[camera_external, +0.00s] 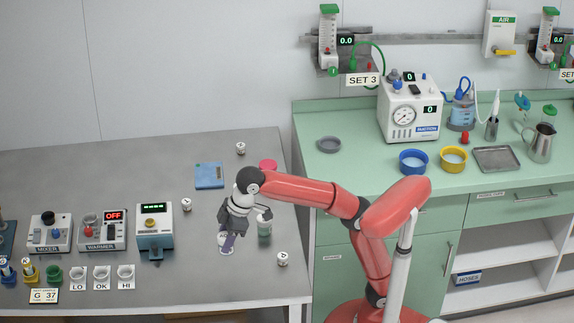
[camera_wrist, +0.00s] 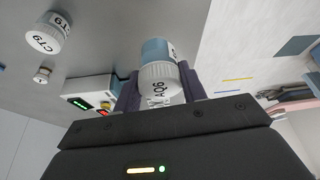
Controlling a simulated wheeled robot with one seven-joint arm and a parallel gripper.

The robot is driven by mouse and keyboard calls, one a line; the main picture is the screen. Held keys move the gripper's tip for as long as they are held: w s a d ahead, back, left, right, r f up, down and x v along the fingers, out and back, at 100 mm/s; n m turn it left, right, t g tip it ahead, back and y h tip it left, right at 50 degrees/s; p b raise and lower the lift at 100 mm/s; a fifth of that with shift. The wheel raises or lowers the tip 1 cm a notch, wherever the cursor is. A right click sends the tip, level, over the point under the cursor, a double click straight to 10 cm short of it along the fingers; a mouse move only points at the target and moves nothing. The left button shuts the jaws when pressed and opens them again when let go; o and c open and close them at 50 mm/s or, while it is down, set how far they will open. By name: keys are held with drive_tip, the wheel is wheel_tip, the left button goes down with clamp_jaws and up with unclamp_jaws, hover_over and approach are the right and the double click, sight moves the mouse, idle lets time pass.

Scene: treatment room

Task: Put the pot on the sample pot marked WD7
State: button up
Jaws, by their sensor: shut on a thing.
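My gripper (camera_external: 226,243) is low over the grey bench's right part, its fingers pointing down. In the wrist view my gripper (camera_wrist: 160,88) is shut on a pot (camera_wrist: 156,50) with a blue body and a white ribbed cap marked AQ6. A second white-capped pot (camera_wrist: 44,39), marked CT9, stands apart from it at upper left. In the external view a greenish pot with a pale cap (camera_external: 264,228) stands just right of my gripper; its mark is not readable there. No WD7 mark is readable in either view. Whether the held pot touches the bench is unclear.
Small white marked pieces (camera_external: 282,259) lie around the grey bench (camera_external: 110,175). A blue-based device (camera_external: 154,240), warmer (camera_external: 101,237) and mixer (camera_external: 50,236) stand left. The bench's front edge is close.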

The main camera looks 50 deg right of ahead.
drive_tip(key=w+d+r+m, duration=0.2)
drive_tip(key=w+d+m, duration=0.2)
drive_tip(key=w+d, duration=0.55)
wheel_tip(320, 180, up, 2)
drive_tip(key=m+t+h, duration=0.2)
drive_tip(key=m+h, duration=0.3)
drive_tip(key=m, duration=0.4)
hover_over(264, 161)
drive_tip(key=s, duration=0.2)
drive_tip(key=shift+a+f, duration=0.2)
drive_tip(key=shift+f, duration=2.05)
drive_tip(key=shift+f+m+b, duration=0.3)
drive_tip(key=shift+f+b, duration=0.35)
drive_tip(key=shift+f, duration=0.95)
drive_tip(key=shift+f, duration=0.1)
drive_tip(key=shift+f, duration=0.15)
drive_tip(key=o, duration=1)
drive_tip(key=shift+c, duration=0.2)
